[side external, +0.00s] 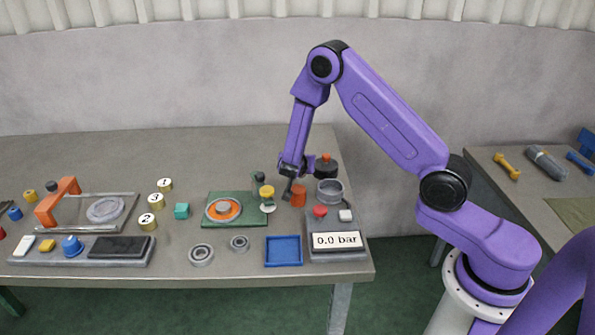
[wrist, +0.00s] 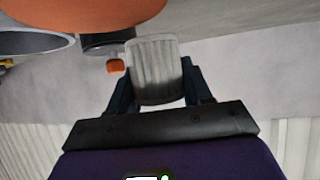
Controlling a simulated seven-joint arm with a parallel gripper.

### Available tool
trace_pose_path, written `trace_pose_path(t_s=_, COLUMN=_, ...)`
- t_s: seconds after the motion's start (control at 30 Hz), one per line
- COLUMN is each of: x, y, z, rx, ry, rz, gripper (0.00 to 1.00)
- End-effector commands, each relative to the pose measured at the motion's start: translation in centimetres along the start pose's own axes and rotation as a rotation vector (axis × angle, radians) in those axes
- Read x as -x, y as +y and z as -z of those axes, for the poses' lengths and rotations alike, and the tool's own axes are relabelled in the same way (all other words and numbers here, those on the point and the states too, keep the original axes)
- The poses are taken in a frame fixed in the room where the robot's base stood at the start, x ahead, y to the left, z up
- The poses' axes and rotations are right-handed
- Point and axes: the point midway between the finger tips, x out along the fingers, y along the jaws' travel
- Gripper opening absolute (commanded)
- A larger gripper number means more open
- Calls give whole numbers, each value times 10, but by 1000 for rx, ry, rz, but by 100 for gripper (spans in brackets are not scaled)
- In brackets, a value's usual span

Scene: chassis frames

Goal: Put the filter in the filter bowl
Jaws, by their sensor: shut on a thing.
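The filter (wrist: 155,72) is a whitish pleated cylinder, seen in the wrist view between the two dark fingers of my gripper (wrist: 160,85). My gripper is shut on it. In the side view my gripper (side external: 289,183) hangs above the table, just left of an orange cylinder (side external: 299,196); I cannot make out the filter there. The grey open round container (side external: 329,192), which looks like the filter bowl, stands to the right of my gripper, behind the pressure display. A grey rim at the left of the wrist view (wrist: 45,42) appears to be the same container.
A black cap with an orange knob (side external: 326,166) stands behind the grey container. The 0.0 bar display (side external: 337,240), a red button (side external: 320,211) and a blue tray (side external: 283,251) are in front.

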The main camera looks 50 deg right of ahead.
Motion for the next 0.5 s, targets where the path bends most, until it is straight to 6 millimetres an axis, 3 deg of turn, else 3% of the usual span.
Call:
trace_pose_path(t_s=0.23, x=-15, y=-8, z=-9, rx=0, ry=0, rz=-1, gripper=19)
trace_pose_path(t_s=0.5, x=-29, y=-10, z=-32, rx=1, ry=0, rz=0, gripper=19)
